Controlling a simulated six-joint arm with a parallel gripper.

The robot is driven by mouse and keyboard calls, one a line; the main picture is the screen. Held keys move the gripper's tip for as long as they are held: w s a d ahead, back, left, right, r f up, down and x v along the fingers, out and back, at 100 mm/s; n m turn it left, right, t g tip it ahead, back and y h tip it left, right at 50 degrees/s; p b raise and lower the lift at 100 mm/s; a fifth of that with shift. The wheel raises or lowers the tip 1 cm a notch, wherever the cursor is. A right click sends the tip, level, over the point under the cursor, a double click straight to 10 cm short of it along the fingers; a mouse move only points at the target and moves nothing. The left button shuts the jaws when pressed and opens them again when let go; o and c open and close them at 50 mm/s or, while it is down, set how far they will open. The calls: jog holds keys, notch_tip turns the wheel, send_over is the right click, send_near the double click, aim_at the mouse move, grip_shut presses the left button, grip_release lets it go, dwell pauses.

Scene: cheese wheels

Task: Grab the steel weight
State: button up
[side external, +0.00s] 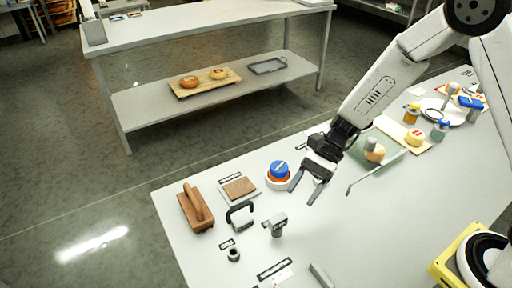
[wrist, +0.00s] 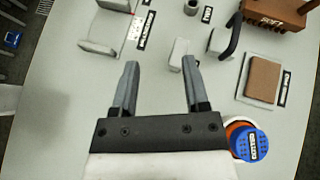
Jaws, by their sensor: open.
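No legible label marks the steel weight. One candidate is a grey metal block with a dark arched handle (side external: 242,216), also in the wrist view (wrist: 222,44). Another grey metal piece (side external: 276,225) stands to its right; it appears as a small pale block in the wrist view (wrist: 180,54). I cannot tell for certain which is the weight. My gripper (side external: 302,197) is open and empty above the table, to the right of both pieces. In the wrist view its fingertips (wrist: 160,62) point toward them, with the pale block just beyond the right finger.
A blue-topped orange round item (side external: 278,174) sits close to my gripper. A brown pad (side external: 240,187), a brown wooden block with a handle (side external: 196,207) and a small grey ring (side external: 234,255) are nearby.

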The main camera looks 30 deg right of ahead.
jog(key=w+a+m+t+y, duration=0.3)
jog(key=w+a+m+y, duration=0.1)
jog(key=w+m+y, duration=0.2)
jog(key=shift+w+a+m+y, duration=0.15)
jog(key=shift+w+m+y, duration=0.3)
jog(key=shift+w, duration=0.75)
send_near(246, 204)
jog(key=shift+a+f, duration=0.2)
jog(key=shift+a, duration=0.85)
jog(key=shift+a+f, duration=0.2)
jog(key=shift+a, duration=0.85)
jog(key=shift+a+r, duration=0.1)
jog(key=shift+a, duration=0.55)
jog(key=shift+a, duration=3.15)
